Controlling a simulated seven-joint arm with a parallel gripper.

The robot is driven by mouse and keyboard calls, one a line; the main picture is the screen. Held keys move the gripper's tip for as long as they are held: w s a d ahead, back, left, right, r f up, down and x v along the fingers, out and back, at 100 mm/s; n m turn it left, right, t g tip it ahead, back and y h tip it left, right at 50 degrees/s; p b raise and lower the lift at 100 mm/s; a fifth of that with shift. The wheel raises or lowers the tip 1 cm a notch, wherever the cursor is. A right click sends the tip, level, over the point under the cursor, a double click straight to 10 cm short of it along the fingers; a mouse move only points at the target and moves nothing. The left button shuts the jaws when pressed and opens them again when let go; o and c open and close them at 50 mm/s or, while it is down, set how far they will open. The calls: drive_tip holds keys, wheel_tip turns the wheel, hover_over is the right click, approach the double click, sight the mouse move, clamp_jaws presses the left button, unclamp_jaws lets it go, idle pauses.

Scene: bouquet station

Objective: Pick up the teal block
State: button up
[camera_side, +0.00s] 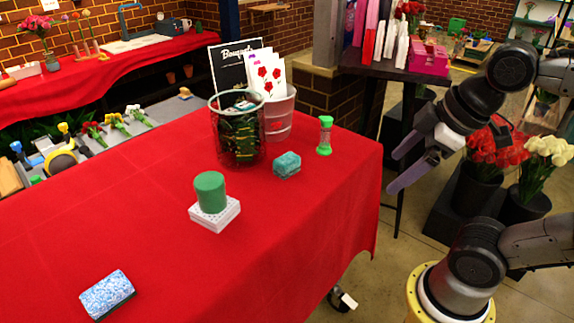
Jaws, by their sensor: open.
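The teal block (287,165) lies on the red tablecloth near the table's right side, in front of the dark wire basket. It looks like a small teal box with a mottled surface. My gripper (391,173) is open and empty, up and to the right of the block, past the table's right edge. Its fingers point to the left. A clear gap separates it from the block.
Near the block stand a green-capped hourglass (325,135), a wire basket (238,135) and a bucket with cards (279,118). A green cylinder (210,192) sits on a white block (214,213). A blue-white sponge (107,294) lies front left. The front middle cloth is clear.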

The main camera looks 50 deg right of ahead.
drive_tip(key=w+r+n+g, duration=0.2)
drive_tip(key=w+r+n, duration=0.6)
drive_tip(key=w, duration=0.2)
drive_tip(key=n+g, duration=0.3)
drive_tip(key=n, duration=0.1)
hover_over(284, 159)
wheel_tip(284, 159, down, 17)
drive_tip(key=shift+r, duration=0.1)
drive_tip(key=shift+f, duration=3.05)
clamp_jaws()
drive_tip(key=shift+r, duration=0.15)
